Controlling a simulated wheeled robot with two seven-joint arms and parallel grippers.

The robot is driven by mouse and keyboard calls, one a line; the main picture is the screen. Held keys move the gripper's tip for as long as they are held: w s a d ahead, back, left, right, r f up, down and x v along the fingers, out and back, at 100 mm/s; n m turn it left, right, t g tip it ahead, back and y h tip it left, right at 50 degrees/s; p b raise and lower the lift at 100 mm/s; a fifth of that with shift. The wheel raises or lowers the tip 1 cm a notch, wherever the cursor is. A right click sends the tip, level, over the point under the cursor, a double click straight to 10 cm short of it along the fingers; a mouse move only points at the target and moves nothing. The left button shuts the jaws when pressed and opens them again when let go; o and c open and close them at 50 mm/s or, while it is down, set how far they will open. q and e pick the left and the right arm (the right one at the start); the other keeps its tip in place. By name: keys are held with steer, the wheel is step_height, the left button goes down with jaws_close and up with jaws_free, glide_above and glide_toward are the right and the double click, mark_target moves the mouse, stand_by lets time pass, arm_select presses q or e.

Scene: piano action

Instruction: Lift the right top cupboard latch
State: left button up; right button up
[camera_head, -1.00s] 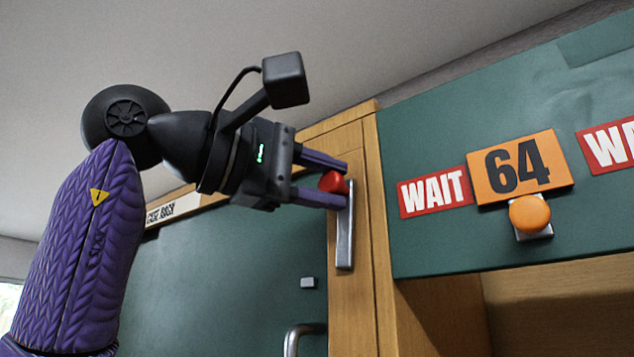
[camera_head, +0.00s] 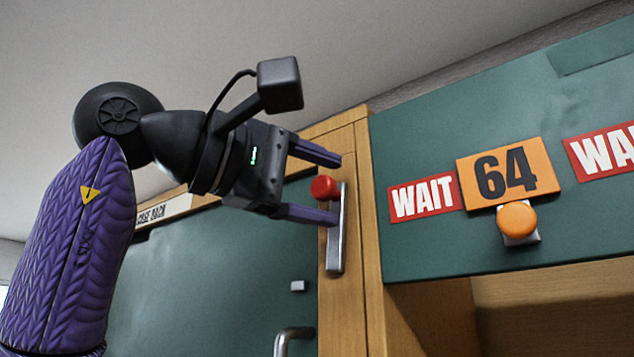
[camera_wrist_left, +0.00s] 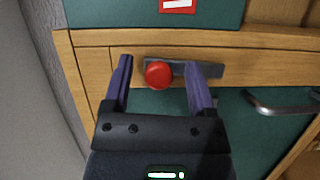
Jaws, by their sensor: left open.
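The latch shows in the head view as a metal plate (camera_head: 336,240) on a wooden upright, with a red knob (camera_head: 324,188) near its top. My left gripper (camera_head: 338,188) is open, with one purple finger above the red knob and the other below it. I cannot tell whether a finger touches the knob. My right gripper is not in view.
A green cupboard door (camera_head: 230,270) with a metal handle (camera_head: 294,340) lies below and left of the latch. To the right, a green panel bears red WAIT signs (camera_head: 423,197), an orange 64 sign (camera_head: 508,173) and an orange knob (camera_head: 517,221).

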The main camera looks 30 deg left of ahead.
arm_select(q)
steer(key=v, duration=1)
steer(key=shift+b, duration=0.45)
